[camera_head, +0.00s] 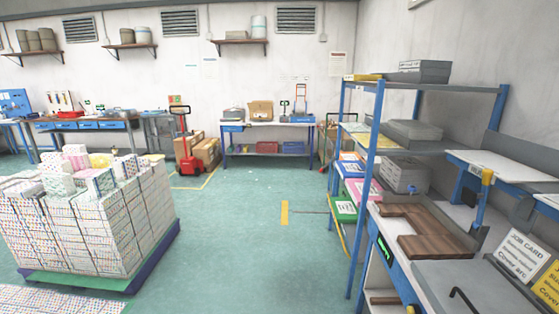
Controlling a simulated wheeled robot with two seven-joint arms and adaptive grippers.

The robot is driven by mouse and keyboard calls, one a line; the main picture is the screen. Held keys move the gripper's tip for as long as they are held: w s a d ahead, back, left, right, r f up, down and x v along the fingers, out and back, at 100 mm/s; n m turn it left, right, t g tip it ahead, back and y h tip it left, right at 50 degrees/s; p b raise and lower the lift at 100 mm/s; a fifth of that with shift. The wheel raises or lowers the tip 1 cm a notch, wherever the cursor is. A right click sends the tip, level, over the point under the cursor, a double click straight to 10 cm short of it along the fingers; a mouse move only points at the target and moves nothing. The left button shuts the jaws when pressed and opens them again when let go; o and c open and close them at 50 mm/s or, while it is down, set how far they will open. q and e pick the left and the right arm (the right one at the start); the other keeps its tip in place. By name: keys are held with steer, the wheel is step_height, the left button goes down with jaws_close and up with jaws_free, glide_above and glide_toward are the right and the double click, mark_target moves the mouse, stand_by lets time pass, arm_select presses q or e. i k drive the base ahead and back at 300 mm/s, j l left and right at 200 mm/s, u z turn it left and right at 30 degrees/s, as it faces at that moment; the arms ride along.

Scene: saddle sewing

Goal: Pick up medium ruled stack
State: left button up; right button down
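A large block of stacked white packs with fine coloured patterns (80,235) stands on a pallet (153,252) with a green and blue edge, at the left. Several smaller loose stacks lie on its top, among them a pinkish-white one (75,150), a yellow one (100,160) and a white one with a dark edge (103,181). They are too small for me to tell which is the medium ruled stack. Neither of my grippers is in view.
A blue-framed shelf (377,150) and a workbench with a brown wooden piece (425,236) and job card (522,255) stand at the right. A red pallet truck (190,150) and a table (268,124) are at the back. The green middle floor is clear.

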mark_target(507, 170)
steer(key=z, duration=1.5)
